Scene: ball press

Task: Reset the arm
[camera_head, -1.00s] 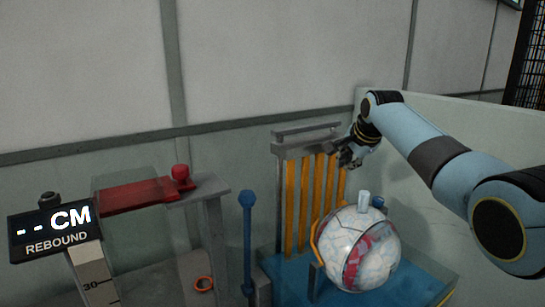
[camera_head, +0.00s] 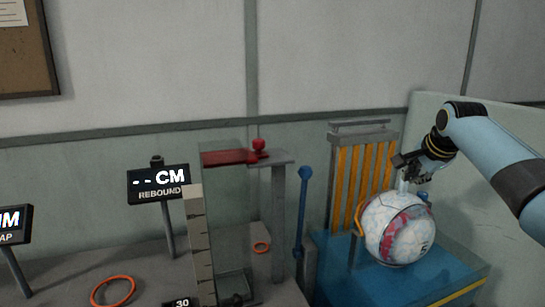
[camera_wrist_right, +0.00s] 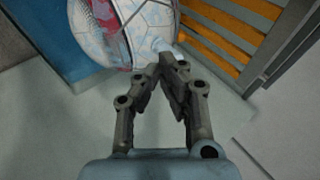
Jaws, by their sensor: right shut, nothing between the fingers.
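My right gripper (camera_head: 412,172) is just above the ball, by the small pale valve piece on top of it. In the right wrist view my right gripper (camera_wrist_right: 168,62) has its fingertips together with nothing between them. They point toward the ball and overlap the pale piece in the picture; I cannot tell if they touch. The white ball (camera_head: 397,230) with red and blue marks sits on the blue press base, and part of it shows in the right wrist view (camera_wrist_right: 130,35). My left gripper is in no view.
The press has orange bars (camera_head: 362,180) behind the ball and a blue base (camera_head: 345,275). A blue lever (camera_head: 302,210) stands left of it. Further left are a red-topped stand (camera_head: 230,157), a rebound sign (camera_head: 158,184) and orange rings (camera_head: 113,291). A pale wall panel (camera_head: 480,190) stands at right.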

